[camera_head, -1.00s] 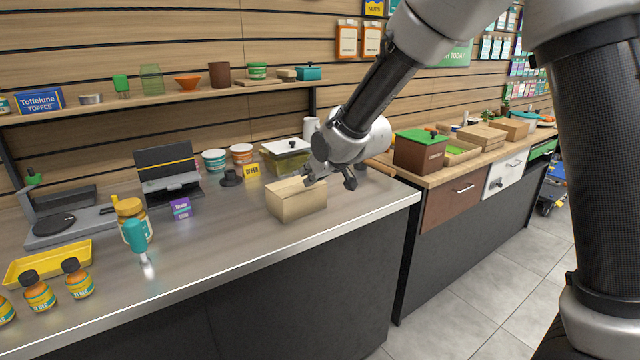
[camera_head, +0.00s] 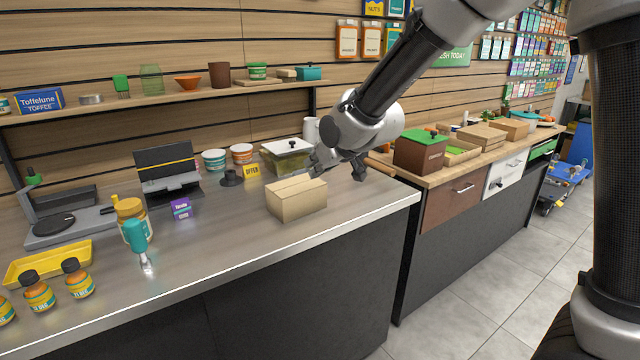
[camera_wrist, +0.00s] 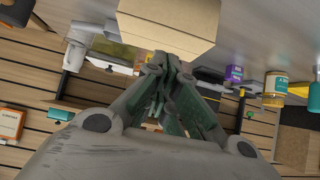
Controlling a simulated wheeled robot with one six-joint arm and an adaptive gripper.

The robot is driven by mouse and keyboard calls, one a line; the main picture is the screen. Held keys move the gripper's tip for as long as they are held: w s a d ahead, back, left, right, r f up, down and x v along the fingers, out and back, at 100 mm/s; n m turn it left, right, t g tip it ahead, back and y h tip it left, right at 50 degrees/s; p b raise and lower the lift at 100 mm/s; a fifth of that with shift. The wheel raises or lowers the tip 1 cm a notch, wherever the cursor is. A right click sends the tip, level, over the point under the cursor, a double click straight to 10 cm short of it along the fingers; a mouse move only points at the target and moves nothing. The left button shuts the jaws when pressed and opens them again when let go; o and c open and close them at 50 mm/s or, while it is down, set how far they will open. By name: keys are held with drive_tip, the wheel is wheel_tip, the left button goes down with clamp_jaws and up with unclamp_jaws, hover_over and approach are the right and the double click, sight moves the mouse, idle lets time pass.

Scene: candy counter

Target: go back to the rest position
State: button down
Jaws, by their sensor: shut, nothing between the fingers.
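My gripper (camera_head: 338,168) is in the air above the steel counter (camera_head: 235,245), up and to the right of a closed cardboard box (camera_head: 297,199). In the wrist view my gripper (camera_wrist: 163,62) has its fingers together with nothing between them. The cardboard box (camera_wrist: 168,25) shows just beyond the fingertips there, apart from them as far as the head view shows. The box sits flat on the counter near its right end.
A glass-sided container with a white lid (camera_head: 287,157) stands behind the box. A yellow OFFER sign (camera_head: 252,170) and a purple box (camera_head: 181,208) stand to the left. A wooden counter with a brown green-lidded box (camera_head: 420,150) is at right.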

drive_tip(key=s+d+f+g+h, duration=0.2)
drive_tip(key=s+d+f+g, duration=0.1)
drive_tip(key=s+d+f, duration=0.25)
drive_tip(key=s+d+r+m+h, duration=0.2)
drive_tip(key=s+d+r, duration=0.3)
drive_tip(key=s+d, duration=0.8)
drive_tip(key=s+d+r+m+h, duration=0.2)
drive_tip(key=s+d+r+m, duration=0.3)
drive_tip(key=s+d, duration=0.8)
drive_tip(key=d+r, duration=0.1)
drive_tip(key=d, duration=0.4)
drive_tip(key=shift+d+g, duration=0.4)
drive_tip(key=shift+r, duration=0.1)
